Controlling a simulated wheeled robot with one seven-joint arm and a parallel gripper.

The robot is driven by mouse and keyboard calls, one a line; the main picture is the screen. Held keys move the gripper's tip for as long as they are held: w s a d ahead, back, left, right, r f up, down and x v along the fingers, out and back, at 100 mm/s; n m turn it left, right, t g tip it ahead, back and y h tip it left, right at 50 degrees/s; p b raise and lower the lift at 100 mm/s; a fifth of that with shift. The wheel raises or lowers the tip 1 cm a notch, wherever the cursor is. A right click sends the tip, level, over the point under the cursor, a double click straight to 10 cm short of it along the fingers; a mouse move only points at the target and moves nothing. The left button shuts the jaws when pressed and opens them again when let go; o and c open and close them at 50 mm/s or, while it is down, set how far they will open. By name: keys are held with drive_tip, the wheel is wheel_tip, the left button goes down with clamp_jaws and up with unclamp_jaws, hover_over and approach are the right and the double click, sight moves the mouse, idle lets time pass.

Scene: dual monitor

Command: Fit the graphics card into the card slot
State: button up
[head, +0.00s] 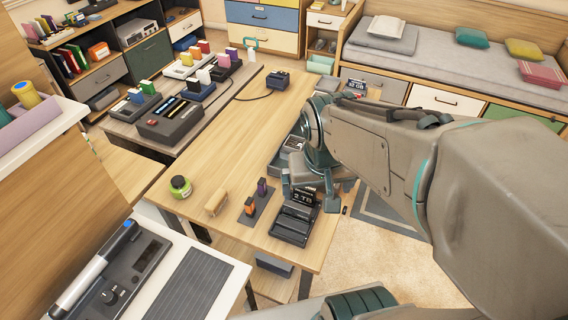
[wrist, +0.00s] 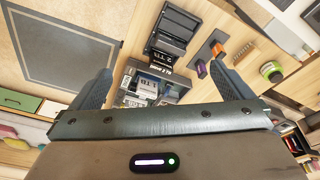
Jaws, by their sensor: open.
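I cannot tell for sure which piece is the graphics card. My gripper (head: 313,190) is open and empty above the right side of the wooden table; its spread fingers (wrist: 162,70) show in the wrist view. Between and below them lies a dark unit (wrist: 150,88) with grey and silver parts and slot-like openings, partly hidden by my gripper body. Beside it is a black dock (head: 293,224), also in the wrist view (wrist: 172,22), with a black piece marked 2 TB (head: 304,197) at its end. My arm hides part of the dark unit in the head view.
A small stand with orange and purple sticks (head: 249,207), a wooden block (head: 216,203) and a green jar (head: 180,187) stand left of the dock. A black console (head: 171,121) sits on the adjoining grey table. The wooden table's middle (head: 225,150) is clear.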

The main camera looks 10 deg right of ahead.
drive_tip(key=w+f+m+g+p, duration=0.1)
drive_tip(key=w+f+m+p, duration=0.25)
drive_tip(key=w, duration=0.25)
drive_tip(key=m+g+p, duration=0.1)
drive_tip(key=m+p, duration=0.2)
hover_over(297, 206)
wheel_tip(297, 206, down, 6)
drive_tip(key=f, duration=0.1)
drive_tip(key=shift+n+y, duration=0.25)
drive_tip(key=shift+y, duration=0.05)
wheel_tip(297, 206, down, 8)
drive_tip(key=shift+s+r+b, duration=0.1)
drive_tip(key=shift+b, duration=0.25)
drive_tip(key=shift+f, duration=2.4)
drive_tip(key=c, duration=1.1)
